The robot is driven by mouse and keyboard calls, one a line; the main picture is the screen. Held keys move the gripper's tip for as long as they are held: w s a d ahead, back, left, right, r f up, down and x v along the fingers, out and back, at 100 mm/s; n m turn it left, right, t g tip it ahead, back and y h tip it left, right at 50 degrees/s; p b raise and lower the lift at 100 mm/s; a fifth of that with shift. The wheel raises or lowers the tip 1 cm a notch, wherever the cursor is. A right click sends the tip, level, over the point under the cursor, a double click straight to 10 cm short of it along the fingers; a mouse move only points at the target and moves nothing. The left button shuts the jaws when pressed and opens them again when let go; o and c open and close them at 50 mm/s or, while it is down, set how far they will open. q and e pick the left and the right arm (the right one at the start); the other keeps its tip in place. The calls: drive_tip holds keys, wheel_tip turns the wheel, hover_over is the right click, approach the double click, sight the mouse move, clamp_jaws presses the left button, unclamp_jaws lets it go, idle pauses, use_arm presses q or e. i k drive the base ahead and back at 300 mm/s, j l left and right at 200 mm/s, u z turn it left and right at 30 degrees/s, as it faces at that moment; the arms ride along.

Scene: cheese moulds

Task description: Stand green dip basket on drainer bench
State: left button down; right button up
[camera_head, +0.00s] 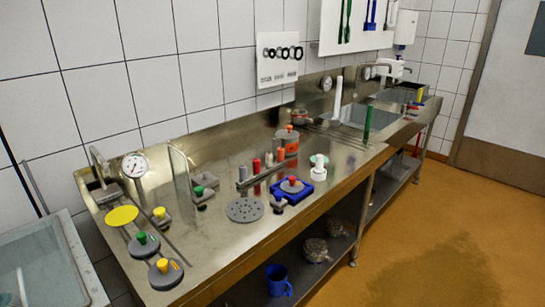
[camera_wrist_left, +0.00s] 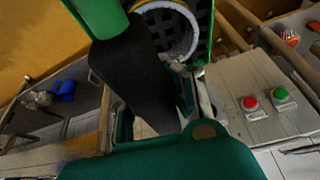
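The drainer bench (camera_head: 225,215) is the metal worktop in the head view, with small fittings standing on it. In the left wrist view, a green basket-like part (camera_wrist_left: 206,32) with a dark lattice shows at the top, around a pale grey ring (camera_wrist_left: 180,50). A wide dark finger (camera_wrist_left: 140,75) of my left gripper crosses the middle, close to green parts. Dark green surfaces fill the bottom; I cannot tell which belong to the basket. The second finger and any contact are hidden. Neither gripper shows in the head view.
On the bench stand yellow-, green- and red-topped weights, a grey perforated disc (camera_head: 245,210), a blue tray (camera_head: 305,196) and a clear panel (camera_head: 181,180). The front right of the worktop is fairly clear. A blue mug (camera_head: 278,281) sits on the lower shelf.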

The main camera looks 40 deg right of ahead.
sight(336, 141)
drive_tip(key=l+u, duration=0.15)
drive_tip(key=l, duration=2.55)
drive_tip(key=l+u, duration=0.1)
drive_tip(key=l, duration=2.55)
